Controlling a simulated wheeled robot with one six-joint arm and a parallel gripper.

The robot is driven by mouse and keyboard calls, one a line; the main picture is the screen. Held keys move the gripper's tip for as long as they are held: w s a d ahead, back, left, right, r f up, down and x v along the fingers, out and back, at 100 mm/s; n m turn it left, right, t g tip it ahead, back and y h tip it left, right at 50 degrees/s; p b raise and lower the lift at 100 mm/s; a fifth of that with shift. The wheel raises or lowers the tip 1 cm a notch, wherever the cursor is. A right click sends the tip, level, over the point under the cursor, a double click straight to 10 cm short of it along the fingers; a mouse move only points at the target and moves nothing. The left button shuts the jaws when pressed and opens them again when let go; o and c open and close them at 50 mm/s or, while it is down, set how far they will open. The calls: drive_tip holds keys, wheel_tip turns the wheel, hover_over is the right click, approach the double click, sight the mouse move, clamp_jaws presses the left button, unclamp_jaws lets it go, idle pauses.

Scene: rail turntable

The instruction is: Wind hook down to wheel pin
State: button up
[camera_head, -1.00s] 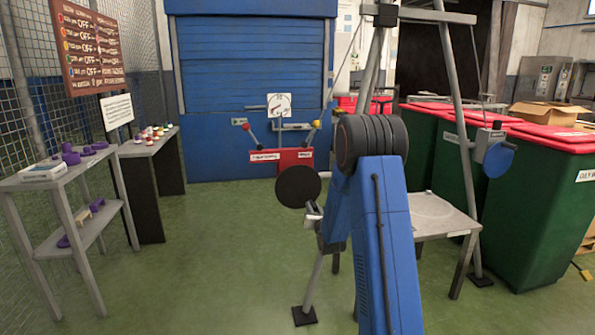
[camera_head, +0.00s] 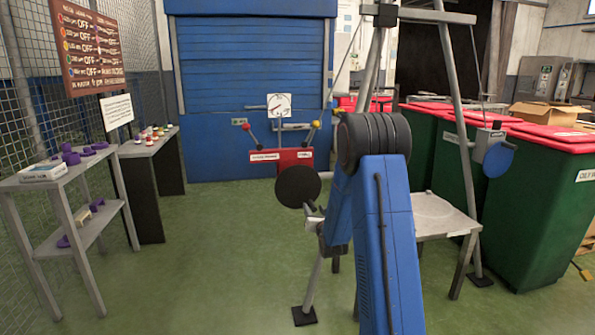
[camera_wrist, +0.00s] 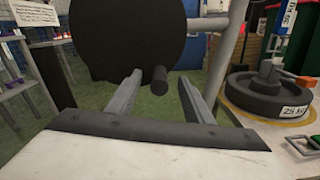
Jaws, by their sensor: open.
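My gripper (camera_wrist: 160,77) is open. In the wrist view its two fingers stand either side of a short dark handle (camera_wrist: 160,82) that sticks out from a large black disc (camera_wrist: 125,38). I see no contact between the fingers and the handle. The black disc also shows in the head view (camera_head: 298,187), beside my gripper (camera_head: 312,213). A black wheel (camera_wrist: 268,96) labelled 25 kg lies at the right of the wrist view, with a grey upright pin (camera_wrist: 266,70) at its middle. I cannot clearly make out the hook. My arm hides part of the frame area in the head view.
A grey frame leg (camera_head: 461,120) carries a blue disc (camera_head: 498,159) at right. A grey table (camera_head: 432,213) stands behind my arm. Green bins (camera_head: 545,200) line the right, shelves (camera_head: 70,178) the left.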

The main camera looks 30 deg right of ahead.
drive_tip(key=shift+v, duration=3.15)
drive_tip(key=m, duration=0.5)
drive_tip(key=shift+s+a+m, duration=0.1)
drive_tip(key=shift+s+m, duration=0.05)
drive_tip(key=shift+m, duration=0.25)
drive_tip(key=m, duration=0.6)
drive_tip(key=shift+s+a+m, duration=0.1)
drive_tip(key=shift+s+m, duration=0.15)
drive_tip(key=shift+m, duration=0.15)
drive_tip(key=shift+w+d+m, duration=0.4)
drive_tip(key=shift+w+m, duration=1.05)
drive_tip(key=shift+m, duration=0.85)
drive_tip(key=shift+w+d+m, duration=0.45)
drive_tip(key=shift+w+m, duration=1)
drive_tip(key=shift+m, duration=0.85)
drive_tip(key=shift+w+d+m, duration=0.4)
drive_tip(key=shift+w+m, duration=1.05)
drive_tip(key=shift+m, duration=0.85)
